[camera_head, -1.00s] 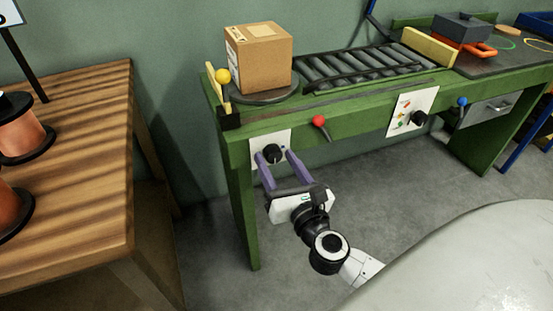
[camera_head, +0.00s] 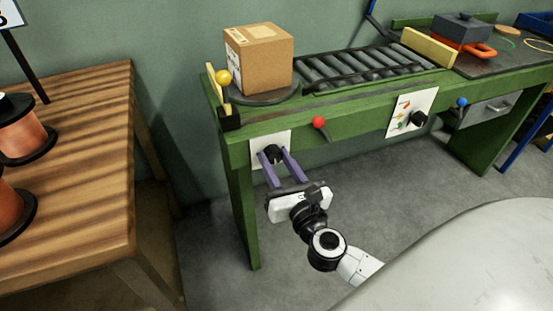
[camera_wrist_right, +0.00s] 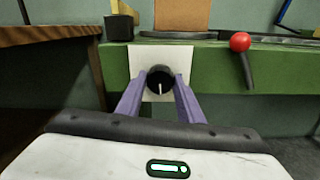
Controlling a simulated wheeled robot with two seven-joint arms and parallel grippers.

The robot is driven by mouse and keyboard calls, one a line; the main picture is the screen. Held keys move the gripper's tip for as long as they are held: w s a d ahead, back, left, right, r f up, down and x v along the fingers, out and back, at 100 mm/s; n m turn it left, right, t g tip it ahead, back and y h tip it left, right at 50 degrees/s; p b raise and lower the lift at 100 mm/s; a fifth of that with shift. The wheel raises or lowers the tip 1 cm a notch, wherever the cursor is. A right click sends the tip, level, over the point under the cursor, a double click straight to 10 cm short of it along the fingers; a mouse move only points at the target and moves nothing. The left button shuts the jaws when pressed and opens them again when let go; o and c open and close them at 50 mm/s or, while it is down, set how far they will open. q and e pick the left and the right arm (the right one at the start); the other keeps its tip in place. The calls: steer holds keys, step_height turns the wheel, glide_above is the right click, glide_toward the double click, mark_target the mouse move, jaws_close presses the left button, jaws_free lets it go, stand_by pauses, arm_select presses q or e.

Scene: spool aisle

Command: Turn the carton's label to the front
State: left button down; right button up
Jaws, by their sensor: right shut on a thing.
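The cardboard carton (camera_head: 262,62) stands upright on a dark round turntable (camera_head: 268,97) at the left end of the green bench. A white label shows on its left side face, and a pale strip lies on its top. My right gripper (camera_head: 272,155) is shut on the black knob (camera_wrist_right: 160,80) on a white plate (camera_wrist_right: 135,62) on the bench's front. The purple fingers stand at either side of the knob. My left gripper is not in view.
A red-balled lever (camera_head: 318,122) is right of the knob. A second plate with a knob (camera_head: 418,118) and a blue-balled lever (camera_head: 462,102) are farther right. Rollers (camera_head: 365,65) lie beside the carton. A wooden table (camera_head: 95,150) with spools stands left.

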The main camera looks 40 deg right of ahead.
steer(key=n+p, duration=0.2)
steer(key=n, duration=0.1)
steer(key=shift+r+p, duration=0.15)
steer(key=shift+p, duration=0.15)
steer(key=n+p, duration=0.2)
steer(key=shift+n, duration=0.4)
steer(key=shift+n+p, duration=0.6)
steer(key=shift+n, duration=0.3)
steer(key=n+p, duration=0.2)
steer(key=n, duration=0.1)
steer(key=shift+n, duration=0.3)
steer(key=shift+n+p, duration=0.6)
steer(key=shift+n, duration=0.3)
steer(key=shift+n+p, duration=0.4)
steer(key=shift+n, duration=0.3)
steer(key=shift+n+p, duration=0.4)
steer(key=shift+n, duration=0.5)
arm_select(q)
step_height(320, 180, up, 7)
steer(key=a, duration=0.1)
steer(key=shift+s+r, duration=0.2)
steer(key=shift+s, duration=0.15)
arm_select(e)
steer(key=shift+n, duration=0.4)
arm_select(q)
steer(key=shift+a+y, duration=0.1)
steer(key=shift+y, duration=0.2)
